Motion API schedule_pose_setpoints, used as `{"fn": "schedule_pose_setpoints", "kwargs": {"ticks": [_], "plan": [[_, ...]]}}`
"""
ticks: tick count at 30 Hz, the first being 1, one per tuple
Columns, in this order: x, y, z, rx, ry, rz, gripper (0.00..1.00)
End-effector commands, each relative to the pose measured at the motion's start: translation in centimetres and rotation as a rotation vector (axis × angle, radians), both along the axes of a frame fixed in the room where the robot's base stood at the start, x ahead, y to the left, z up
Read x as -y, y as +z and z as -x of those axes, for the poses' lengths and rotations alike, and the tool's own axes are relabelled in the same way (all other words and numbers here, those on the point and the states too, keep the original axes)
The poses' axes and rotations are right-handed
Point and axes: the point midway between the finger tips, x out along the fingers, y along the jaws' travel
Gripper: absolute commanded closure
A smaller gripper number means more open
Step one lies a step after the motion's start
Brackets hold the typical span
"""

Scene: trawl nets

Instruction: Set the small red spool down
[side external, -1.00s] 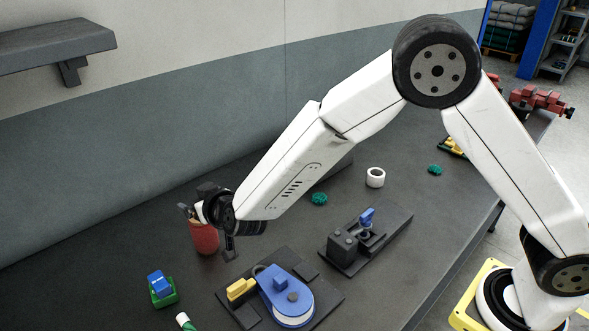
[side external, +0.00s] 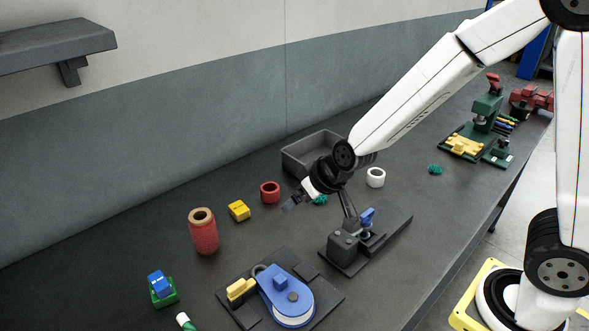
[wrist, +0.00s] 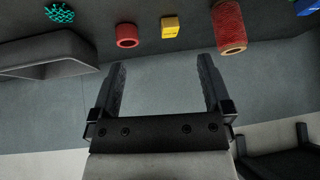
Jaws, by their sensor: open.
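The small red spool (side external: 270,197) stands upright on the dark bench, between a yellow block and my gripper. It also shows near the top of the wrist view (wrist: 127,36). My gripper (side external: 291,205) is just right of the spool in the side view and apart from it. In the wrist view my gripper (wrist: 162,64) has its two fingers spread wide with nothing between them. A taller red spool (side external: 203,235) with a tan top stands further left; the wrist view shows it at upper right (wrist: 229,30).
A yellow block (side external: 239,210) lies between the two red spools. A grey bin (side external: 308,150) is behind my gripper. A black fixture with a blue lever (side external: 367,216) and a blue device (side external: 284,292) stand in front. A white roll (side external: 376,177) is to the right.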

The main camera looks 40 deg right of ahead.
Motion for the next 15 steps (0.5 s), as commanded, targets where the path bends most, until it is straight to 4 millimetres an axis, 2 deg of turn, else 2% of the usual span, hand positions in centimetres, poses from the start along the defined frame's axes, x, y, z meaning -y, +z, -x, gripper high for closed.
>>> {"fn": "schedule_pose_setpoints", "kwargs": {"ticks": [1,3,7,10,15], "plan": [[1.7,0.0,2.0,-0.056,-0.013,0.009,0.0],[3.5,-0.3,4.8,-0.136,-0.023,0.024,0.0],[6.1,-0.8,9.2,-0.26,-0.047,0.054,0.0],[7.3,-1.1,11.5,-0.323,-0.062,0.071,0.0],[8.0,-1.2,13.0,-0.367,-0.072,0.085,0.0]]}}
